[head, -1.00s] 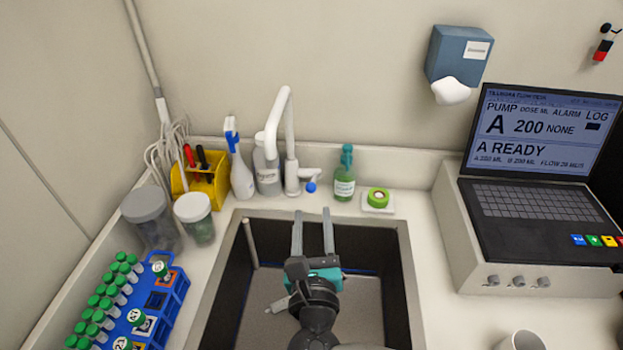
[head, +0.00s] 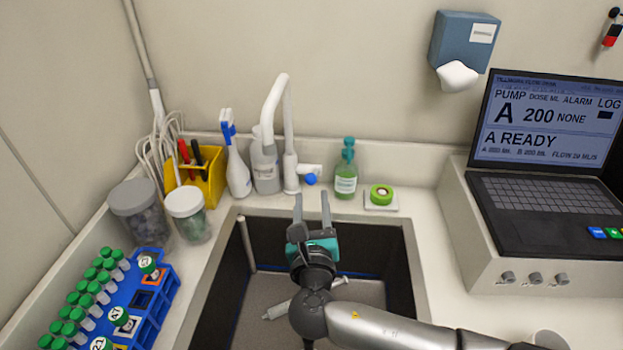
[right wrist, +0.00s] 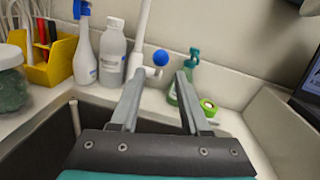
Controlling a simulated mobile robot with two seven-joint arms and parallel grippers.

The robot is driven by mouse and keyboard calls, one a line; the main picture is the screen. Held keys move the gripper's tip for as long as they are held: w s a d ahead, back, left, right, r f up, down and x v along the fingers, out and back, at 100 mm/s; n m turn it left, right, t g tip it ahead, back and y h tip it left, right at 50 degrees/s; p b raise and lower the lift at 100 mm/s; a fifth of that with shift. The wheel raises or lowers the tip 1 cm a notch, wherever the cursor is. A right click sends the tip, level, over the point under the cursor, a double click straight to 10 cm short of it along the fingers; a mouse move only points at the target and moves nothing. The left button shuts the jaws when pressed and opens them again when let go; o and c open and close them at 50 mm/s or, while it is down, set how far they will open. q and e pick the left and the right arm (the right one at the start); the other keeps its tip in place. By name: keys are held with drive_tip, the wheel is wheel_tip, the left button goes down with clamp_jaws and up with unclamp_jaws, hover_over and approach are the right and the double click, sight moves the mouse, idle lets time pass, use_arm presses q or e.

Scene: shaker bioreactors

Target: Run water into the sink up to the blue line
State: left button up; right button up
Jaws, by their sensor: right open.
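The white faucet (head: 289,135) stands behind the sink (head: 408,250), its spout arching to the left. A short side lever with a blue knob (head: 311,179) sticks out to the right of its base. The knob also shows in the right wrist view (right wrist: 160,58). My right gripper (head: 311,203) is open and empty over the back of the sink, its fingers pointing at the knob but apart from it. The blue line (head: 263,270) runs round the inner sink wall, partly hidden by my arm. I see no water in the basin. My left gripper is not in view.
A green bottle (head: 346,170) and green tape (head: 381,194) stand right of the faucet. A grey bottle (head: 266,168) and spray bottle (head: 236,160) stand left. A white object (head: 278,311) lies in the sink. A laptop (head: 535,210) sits right, a blue tube rack (head: 150,310) left.

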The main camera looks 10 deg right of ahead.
sight(311, 178)
drive_tip(key=w, duration=0.5)
drive_tip(key=w+b, duration=0.1)
drive_tip(key=w, duration=0.1)
drive_tip(key=shift+w+d, duration=0.3)
drive_tip(key=shift+d, duration=0.05)
clamp_jaws()
idle(1.0)
